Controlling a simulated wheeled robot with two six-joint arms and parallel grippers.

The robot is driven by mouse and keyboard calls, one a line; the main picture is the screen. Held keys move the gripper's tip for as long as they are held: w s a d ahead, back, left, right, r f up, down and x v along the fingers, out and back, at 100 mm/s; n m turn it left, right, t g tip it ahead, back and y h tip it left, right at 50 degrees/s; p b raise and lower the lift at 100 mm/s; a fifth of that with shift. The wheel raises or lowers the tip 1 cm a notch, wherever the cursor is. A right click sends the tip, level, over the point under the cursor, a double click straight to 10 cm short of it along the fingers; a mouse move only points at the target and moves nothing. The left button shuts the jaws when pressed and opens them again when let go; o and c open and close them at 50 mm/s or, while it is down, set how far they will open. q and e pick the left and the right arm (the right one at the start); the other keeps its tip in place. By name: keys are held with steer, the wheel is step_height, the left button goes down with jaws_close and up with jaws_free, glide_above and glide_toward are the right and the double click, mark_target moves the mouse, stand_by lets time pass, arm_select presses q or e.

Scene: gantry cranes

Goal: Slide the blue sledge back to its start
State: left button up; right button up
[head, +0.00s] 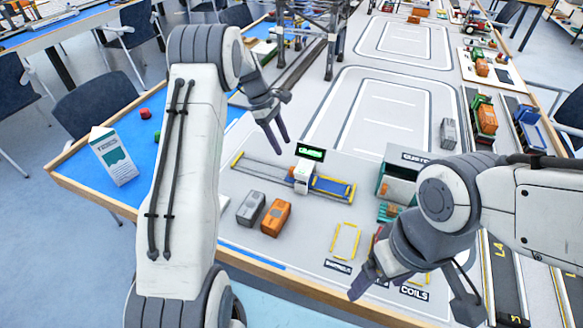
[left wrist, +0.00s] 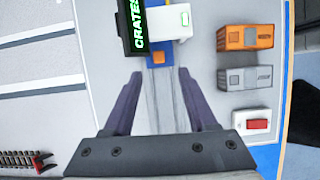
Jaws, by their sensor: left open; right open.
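The blue sledge (head: 331,187) lies on a grey rail with yellow ends, mostly to the right of a white scanner post (head: 302,178) whose screen reads CRATES. In the left wrist view the sledge's blue end (left wrist: 158,74) shows with a small orange block (left wrist: 158,58) on it, beside the post; the bare rail runs down from there. My left gripper (head: 278,139) is open and empty above the rail. In its wrist view the open fingers (left wrist: 160,76) straddle the rail line, apart from the block. My right gripper (head: 412,300) is open and empty near the front edge.
A grey container (head: 251,207) and an orange container (head: 276,217) stand in front of the rail. A milk carton (head: 113,156) stands at left. A red switch (left wrist: 257,124) shows in the wrist view.

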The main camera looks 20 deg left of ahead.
mark_target(291, 167)
arm_select(q)
steer(key=x, duration=0.7)
steer(key=p+x, duration=0.1)
steer(key=x, duration=0.2)
steer(key=shift+w+a+f, duration=0.15)
steer(key=shift+a+f, duration=0.05)
steer(key=shift+f, duration=0.2)
jaws_close()
stand_by(1.0)
